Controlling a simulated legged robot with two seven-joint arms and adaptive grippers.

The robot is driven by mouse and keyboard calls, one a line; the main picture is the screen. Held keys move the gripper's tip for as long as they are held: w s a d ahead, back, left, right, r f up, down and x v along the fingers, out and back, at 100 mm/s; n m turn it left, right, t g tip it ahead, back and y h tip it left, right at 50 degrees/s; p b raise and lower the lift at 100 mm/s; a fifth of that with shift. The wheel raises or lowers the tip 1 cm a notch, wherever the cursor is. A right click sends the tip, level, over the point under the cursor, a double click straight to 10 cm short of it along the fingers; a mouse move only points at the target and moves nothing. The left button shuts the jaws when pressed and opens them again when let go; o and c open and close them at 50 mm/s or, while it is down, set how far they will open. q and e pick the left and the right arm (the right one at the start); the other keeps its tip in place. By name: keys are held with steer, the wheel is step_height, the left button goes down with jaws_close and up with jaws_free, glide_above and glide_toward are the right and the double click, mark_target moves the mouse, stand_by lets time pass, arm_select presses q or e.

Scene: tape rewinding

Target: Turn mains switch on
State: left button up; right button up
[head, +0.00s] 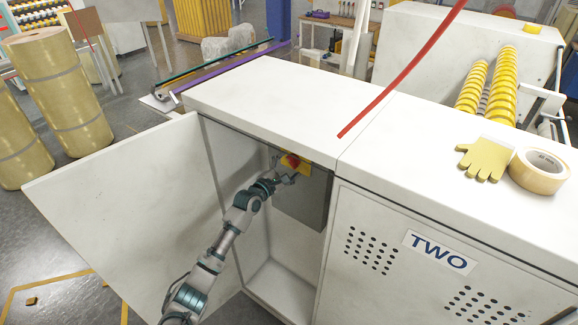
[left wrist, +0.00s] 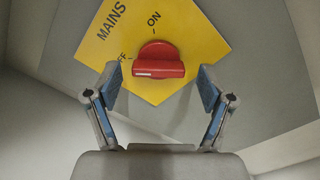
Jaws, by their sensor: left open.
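The mains switch is a red rotary knob (left wrist: 158,62) on a yellow plate (left wrist: 190,32) marked MAINS, ON and OFF. In the left wrist view the knob's white mark lies at its left end, by the partly covered OFF label. In the head view the red knob (head: 291,161) shows inside the open white cabinet (head: 262,90), on a grey box (head: 303,205). My left gripper (left wrist: 158,85) is open, with one finger on each side of the knob and a visible gap to both. It also shows in the head view (head: 288,174) at the switch. My right gripper is not in view.
The cabinet door (head: 125,205) stands wide open on the left. A closed panel marked TWO (head: 440,250) is on the right. A yellow glove (head: 486,158) and a tape roll (head: 540,170) lie on top. Side walls leave limited room around my left arm.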

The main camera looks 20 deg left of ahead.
arm_select(q)
steer(key=shift+w, duration=0.1)
steer(key=c, duration=1.2)
steer(key=shift+o, duration=0.2)
